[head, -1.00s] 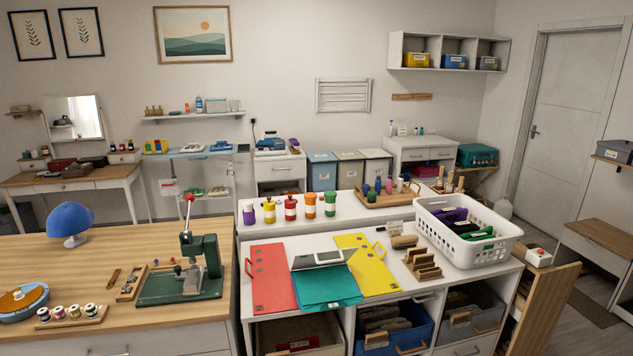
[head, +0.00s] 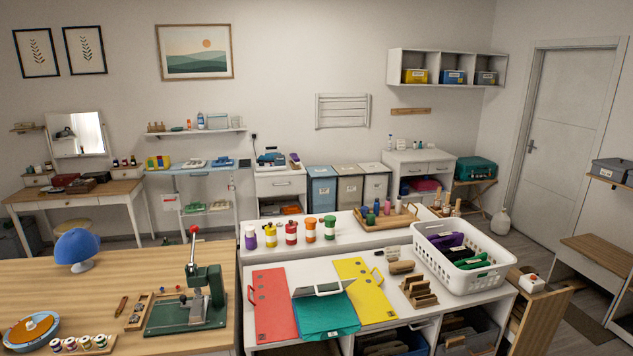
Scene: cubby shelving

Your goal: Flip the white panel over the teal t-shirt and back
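The white panel (head: 312,275) lies between the red panel and the yellow panel in the head view and looks about flat. Its handle (head: 328,290) is at its near edge, by the far edge of the teal t-shirt. The teal t-shirt (head: 327,316) is folded into a neat rectangle and lies uncovered in front of the white panel, close to the counter's front edge. Neither my left nor my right gripper is in view.
The red panel (head: 272,305) and yellow panel (head: 364,290) lie flat on either side. Brown wooden blocks (head: 419,292) and a white basket of folded clothes (head: 461,277) stand to the right. A green press (head: 192,302) is on the wooden table to the left.

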